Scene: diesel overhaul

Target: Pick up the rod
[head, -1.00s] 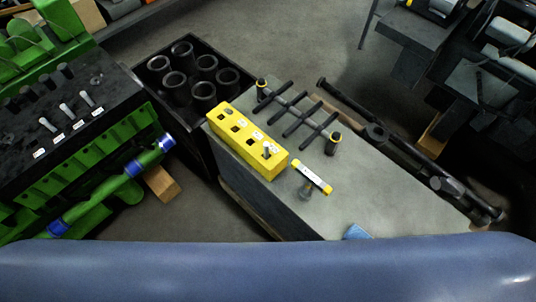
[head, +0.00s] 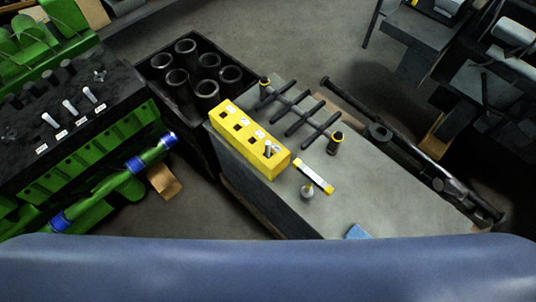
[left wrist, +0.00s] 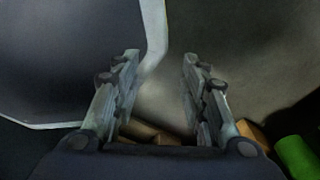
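Several dark rods (head: 298,122) lie across a thin bar between two yellow-topped dark cylinders on the grey bench; I cannot tell whether one is the task's rod. Longer black rod-like parts (head: 345,101) lie along the bench's far right edge. A yellow block (head: 240,136) with square holes stands on the bench's left edge, with a silver pin (head: 268,148) in its near end. My left gripper (left wrist: 160,68) is open and empty in the left wrist view, with only blurred surroundings between its fingers. Neither gripper shows in the head view.
A yellow-white bar (head: 313,176) and a small silver part (head: 307,191) lie on the bench (head: 385,190). A black crate (head: 196,130) of dark cylinders stands left of it. A green engine (head: 95,160) is at the left.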

